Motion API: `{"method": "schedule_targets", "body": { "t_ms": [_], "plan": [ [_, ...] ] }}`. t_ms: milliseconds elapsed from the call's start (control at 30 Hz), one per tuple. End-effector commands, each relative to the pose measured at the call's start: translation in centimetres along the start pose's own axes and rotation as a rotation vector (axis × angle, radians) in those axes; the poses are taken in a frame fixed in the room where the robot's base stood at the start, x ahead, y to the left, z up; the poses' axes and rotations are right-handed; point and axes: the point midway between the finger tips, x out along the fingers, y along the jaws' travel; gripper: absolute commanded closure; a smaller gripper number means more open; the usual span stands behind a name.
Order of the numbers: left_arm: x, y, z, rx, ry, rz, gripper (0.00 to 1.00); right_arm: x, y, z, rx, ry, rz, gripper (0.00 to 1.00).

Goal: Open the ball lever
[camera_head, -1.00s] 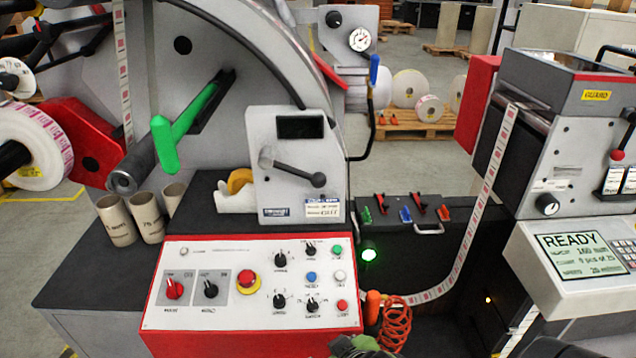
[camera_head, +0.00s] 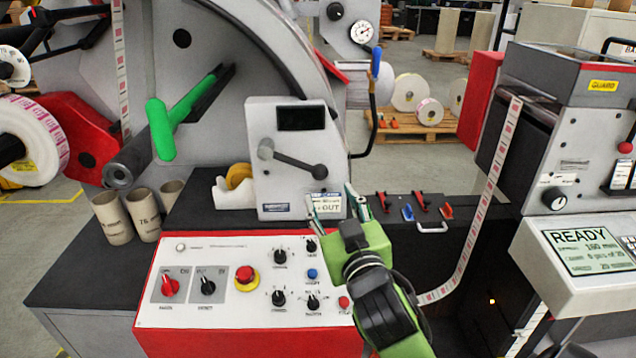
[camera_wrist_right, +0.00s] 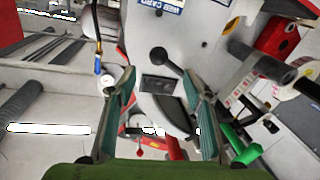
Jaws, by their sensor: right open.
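The ball lever (camera_head: 295,160) is a dark rod with a black ball at its right end and a grey hub at its left end. It sits on the face of a grey box (camera_head: 258,145) and slopes slightly down to the right. My right gripper (camera_head: 330,192) is open and empty, just below and to the right of the ball, apart from it. In the right wrist view the lever (camera_wrist_right: 173,67) shows between and beyond the spread fingers of the gripper (camera_wrist_right: 160,75). My left gripper is not in view.
A control panel (camera_head: 220,305) with knobs and a red emergency button lies below the box. A green-handled lever (camera_head: 165,128) stands to the left. A tape dispenser (camera_head: 235,187) is beside the box. A label web (camera_head: 487,200) runs at the right.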

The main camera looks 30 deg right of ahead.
Motion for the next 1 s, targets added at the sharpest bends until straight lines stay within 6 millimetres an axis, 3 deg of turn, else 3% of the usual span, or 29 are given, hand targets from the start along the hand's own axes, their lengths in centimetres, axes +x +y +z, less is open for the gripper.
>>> {"method": "schedule_targets", "body": {
  "t_ms": [300,500,700,1000],
  "plan": [
    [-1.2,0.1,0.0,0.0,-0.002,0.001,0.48,6.3,0.1,-0.2,-0.003,-0.002,0.001,0.54],
    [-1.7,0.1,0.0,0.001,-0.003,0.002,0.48,9.4,0.0,-0.1,-0.003,-0.003,0.0,0.54],
    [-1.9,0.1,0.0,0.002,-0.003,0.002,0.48,10.9,0.0,0.0,-0.002,-0.002,0.0,0.54],
    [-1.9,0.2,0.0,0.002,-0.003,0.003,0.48,11.2,0.0,0.1,-0.002,-0.002,0.0,0.54]
  ]
}}
